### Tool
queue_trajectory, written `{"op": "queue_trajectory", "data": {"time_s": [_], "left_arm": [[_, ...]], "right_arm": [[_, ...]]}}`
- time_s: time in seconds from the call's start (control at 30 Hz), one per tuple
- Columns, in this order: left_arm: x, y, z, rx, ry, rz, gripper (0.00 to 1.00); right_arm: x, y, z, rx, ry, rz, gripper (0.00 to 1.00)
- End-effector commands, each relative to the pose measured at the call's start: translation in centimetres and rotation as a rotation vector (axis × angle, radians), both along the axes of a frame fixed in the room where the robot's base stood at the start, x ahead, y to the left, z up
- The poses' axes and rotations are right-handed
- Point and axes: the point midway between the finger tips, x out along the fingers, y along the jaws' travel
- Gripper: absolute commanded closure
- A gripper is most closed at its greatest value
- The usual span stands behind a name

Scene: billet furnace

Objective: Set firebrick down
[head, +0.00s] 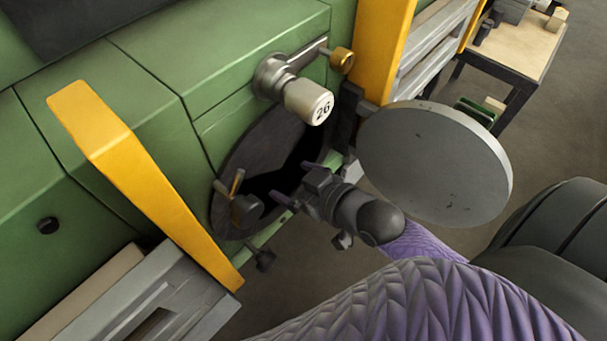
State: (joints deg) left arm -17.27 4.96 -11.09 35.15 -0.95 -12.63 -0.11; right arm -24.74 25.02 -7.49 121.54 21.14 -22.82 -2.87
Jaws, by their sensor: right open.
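My right gripper (297,184) reaches in from the lower right on a purple-sleeved arm. Its jaws are open, close in front of the dark round furnace mouth (238,160), with nothing visible between them. No firebrick can be made out for certain. A small pale tan block (557,19) sits on the table at the top right, and another pale block (494,105) shows just behind the round door; I cannot tell whether either is the firebrick. The inside of the furnace mouth is in deep shadow. My left gripper is not in view.
The grey round door (435,165) stands open right of the mouth. A latch knob (244,210) sits at the mouth's lower left, and a white cylinder marked 26 (308,102) juts out above. Yellow posts (145,185) flank the green furnace (180,55). A wooden-topped table (522,50) stands behind.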

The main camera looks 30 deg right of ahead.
Motion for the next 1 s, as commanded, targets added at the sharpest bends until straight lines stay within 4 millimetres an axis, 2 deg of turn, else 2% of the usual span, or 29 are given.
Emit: {"op": "queue_trajectory", "data": {"time_s": [0.1, 0.23, 0.33, 0.37, 0.47, 0.5, 0.57, 0.6, 0.67, 0.7, 0.8, 0.83, 0.9, 1.0], "left_arm": [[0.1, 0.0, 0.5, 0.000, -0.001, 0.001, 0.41], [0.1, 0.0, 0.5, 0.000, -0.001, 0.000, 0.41], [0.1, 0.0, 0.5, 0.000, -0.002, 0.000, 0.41], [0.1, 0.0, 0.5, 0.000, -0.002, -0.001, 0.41], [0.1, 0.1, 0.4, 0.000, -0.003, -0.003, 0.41], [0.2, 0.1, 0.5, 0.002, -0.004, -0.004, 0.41], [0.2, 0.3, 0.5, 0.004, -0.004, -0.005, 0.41], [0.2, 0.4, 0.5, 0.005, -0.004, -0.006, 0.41], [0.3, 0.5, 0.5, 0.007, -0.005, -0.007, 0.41], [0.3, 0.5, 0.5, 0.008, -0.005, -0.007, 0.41], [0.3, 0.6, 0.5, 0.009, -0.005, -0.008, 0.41], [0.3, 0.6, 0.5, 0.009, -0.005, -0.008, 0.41], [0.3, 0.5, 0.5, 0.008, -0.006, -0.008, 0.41], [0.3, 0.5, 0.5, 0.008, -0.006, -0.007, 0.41]], "right_arm": [[-1.5, -0.5, 0.7, -0.002, 0.002, 0.000, 0.00], [-1.9, -0.7, 0.8, -0.001, 0.000, 0.001, 0.00], [-1.9, -1.1, -0.5, -0.010, 0.026, -0.017, 0.00], [-2.0, -1.6, -1.8, -0.020, 0.054, -0.035, 0.00], [-3.7, -4.0, -9.9, -0.086, 0.231, -0.123, 0.00], [-5.4, -4.8, -13.9, -0.120, 0.327, -0.158, 0.00], [-8.9, -5.6, -19.6, -0.171, 0.481, -0.193, 0.00], [-11.8, -5.7, -23.0, -0.204, 0.586, -0.201, 0.00], [-16.4, -5.5, -26.9, -0.248, 0.731, -0.198, 0.00], [-19.5, -5.0, -28.7, -0.273, 0.819, -0.186, 0.00], [-25.4, -3.9, -31.2, -0.318, 0.978, -0.148, 0.00], [-26.6, -3.7, -31.6, -0.326, 1.009, -0.138, 0.00], [-28.4, -3.3, -32.0, -0.339, 1.056, -0.122, 0.00], [-29.1, -3.2, -32.1, -0.344, 1.073, -0.115, 0.00]]}}
